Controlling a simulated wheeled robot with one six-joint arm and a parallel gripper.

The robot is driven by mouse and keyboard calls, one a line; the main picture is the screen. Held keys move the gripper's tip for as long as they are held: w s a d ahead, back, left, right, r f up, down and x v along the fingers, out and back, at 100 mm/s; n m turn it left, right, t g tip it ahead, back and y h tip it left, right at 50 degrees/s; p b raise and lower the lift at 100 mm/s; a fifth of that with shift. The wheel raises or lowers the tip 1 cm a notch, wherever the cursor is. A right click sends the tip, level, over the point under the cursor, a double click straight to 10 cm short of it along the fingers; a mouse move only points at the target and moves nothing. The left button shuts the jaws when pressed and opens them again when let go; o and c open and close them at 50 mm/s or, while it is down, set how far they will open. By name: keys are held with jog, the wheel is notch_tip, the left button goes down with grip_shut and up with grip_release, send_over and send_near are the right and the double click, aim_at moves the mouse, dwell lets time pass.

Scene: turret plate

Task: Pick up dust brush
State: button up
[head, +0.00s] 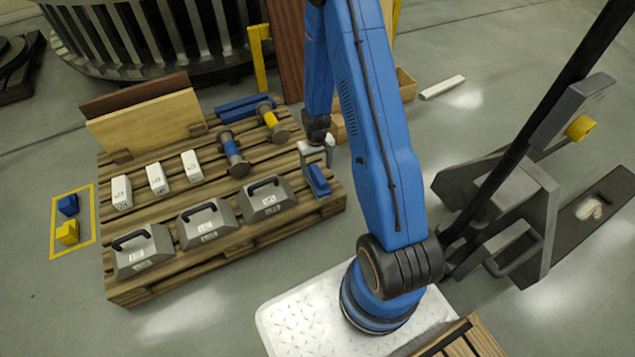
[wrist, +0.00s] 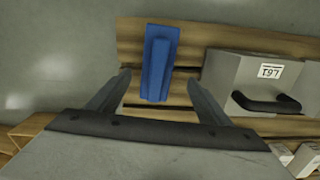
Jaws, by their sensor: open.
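The dust brush (head: 317,180) is a blue, long narrow piece lying on the right end of the wooden pallet (head: 230,252). In the wrist view the brush (wrist: 158,62) lies on the planks, its near end between the lines of the two fingers. My gripper (head: 318,158) is just above and behind the brush in the head view. In the wrist view my gripper (wrist: 158,82) has its fingers wide apart, one on each side of the brush's near end, with nothing held. I cannot tell the exact height of the fingertips above the brush.
A grey weight (head: 265,198) with a black handle stands left of the brush; it shows close by on the right in the wrist view (wrist: 250,85). More grey weights, white blocks (head: 157,179) and two rollers (head: 233,155) share the pallet. Bare floor lies beyond its right edge.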

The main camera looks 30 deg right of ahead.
aim_at(318, 174)
jog(key=shift+d+f, duration=0.15)
jog(key=shift+f, duration=1.3)
jog(key=shift+d+f, duration=0.1)
jog(key=shift+f, duration=1.35)
jog(key=c, duration=1.3)
jog(key=shift+r, duration=0.15)
notch_tip(318, 174, up, 10)
jog(key=shift+f, duration=0.15)
jog(key=shift+o, duration=1.4)
jog(key=shift+s, duration=0.1)
